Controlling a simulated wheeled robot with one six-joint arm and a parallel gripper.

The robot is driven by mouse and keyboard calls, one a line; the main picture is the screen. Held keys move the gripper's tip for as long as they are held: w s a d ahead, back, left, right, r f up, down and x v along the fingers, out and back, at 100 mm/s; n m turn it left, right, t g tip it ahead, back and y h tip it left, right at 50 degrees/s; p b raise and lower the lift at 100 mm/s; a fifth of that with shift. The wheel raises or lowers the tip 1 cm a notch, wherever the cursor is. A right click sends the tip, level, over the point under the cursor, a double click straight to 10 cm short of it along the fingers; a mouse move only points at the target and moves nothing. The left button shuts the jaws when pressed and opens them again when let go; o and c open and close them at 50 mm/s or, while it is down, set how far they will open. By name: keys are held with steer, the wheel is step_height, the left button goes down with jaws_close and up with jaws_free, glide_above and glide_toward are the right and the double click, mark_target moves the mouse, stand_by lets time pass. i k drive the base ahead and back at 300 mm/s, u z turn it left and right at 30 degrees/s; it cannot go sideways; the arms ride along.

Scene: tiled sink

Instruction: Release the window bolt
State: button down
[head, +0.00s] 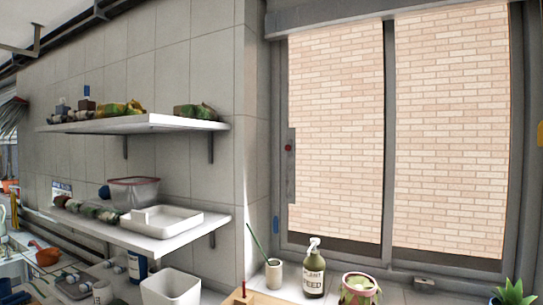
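The window (389,140) is at the right, with two glass panes in a grey frame and a brick wall behind it. A grey plate (291,185) with a small red spot (288,148) sits on the left side of the frame; it looks like the bolt or latch, but its state is too small to tell. My gripper is not in view.
On the sill below stand a cup with a green stick (273,273), a spray bottle (314,272), a potted plant (359,289) and a spiky plant (513,294). Two wall shelves (165,123) (150,240) hold plants and containers at the left. A white bin (171,289) stands below.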

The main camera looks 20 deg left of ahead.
mark_target(288, 148)
steer(key=u, duration=0.8)
steer(key=i, duration=0.9)
steer(key=u, duration=1)
